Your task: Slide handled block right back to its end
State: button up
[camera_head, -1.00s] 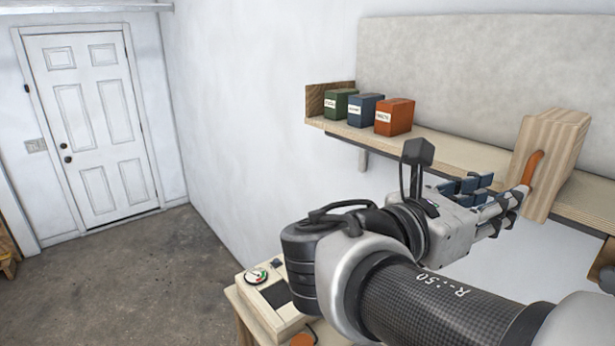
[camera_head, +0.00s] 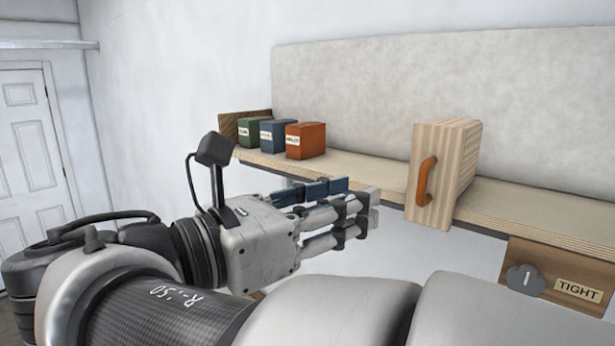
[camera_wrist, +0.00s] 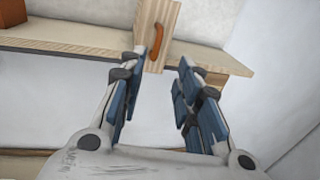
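The handled block (camera_head: 453,165) is a tall light-wood block with an orange handle (camera_head: 427,181) on its front face. It stands upright on the wooden shelf (camera_head: 545,212), with the three boxes to its left. It also shows in the wrist view (camera_wrist: 152,28), ahead of the fingers. My gripper (camera_head: 365,205) is in front of the shelf, to the left of the block and apart from it. In the wrist view the fingers of my gripper (camera_wrist: 160,85) are spread apart with nothing between them, and the handle lies beyond them.
Green (camera_head: 250,133), blue (camera_head: 273,136) and orange (camera_head: 306,141) boxes stand at the shelf's left end by a brown end board (camera_head: 243,126). The shelf right of the block is clear. Below it are a grey knob (camera_head: 525,279) and a "TIGHT" label (camera_head: 578,290).

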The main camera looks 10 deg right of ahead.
aim_at(421, 177)
jog(key=x, duration=1.7)
jog(key=shift+w+d+p, duration=0.1)
jog(key=shift+p, duration=0.25)
jog(key=shift+c, duration=0.6)
grip_shut()
